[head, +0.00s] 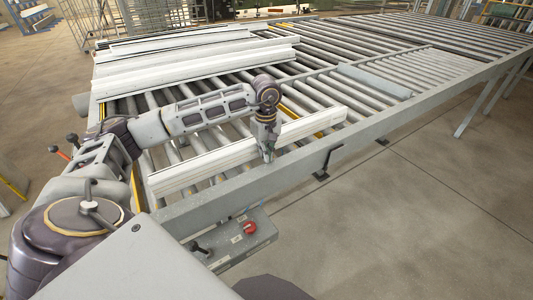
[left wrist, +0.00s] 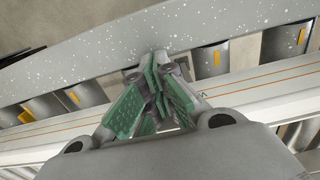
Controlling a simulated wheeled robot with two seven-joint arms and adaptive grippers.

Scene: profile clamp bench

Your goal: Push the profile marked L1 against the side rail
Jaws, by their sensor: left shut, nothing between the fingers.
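A long white profile (head: 205,167) lies on the rollers near the front side rail (head: 300,160), roughly along it. In the left wrist view the profile (left wrist: 270,92) shows thin orange lines and a small dark mark that I cannot read. A strip of rollers shows between it and the speckled grey rail (left wrist: 240,18). My left gripper (head: 268,157) points down at the profile's rail-facing side. Its green-padded fingers (left wrist: 156,88) are shut and empty. Whether they touch the profile or rail I cannot tell. My right gripper is out of view.
Several more white profiles (head: 190,60) lie on the rollers farther back. A grey bar (head: 372,80) lies across the rollers at right. A control box with a red button (head: 250,228) hangs below the rail. A dark bracket (head: 328,160) sits on the rail.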

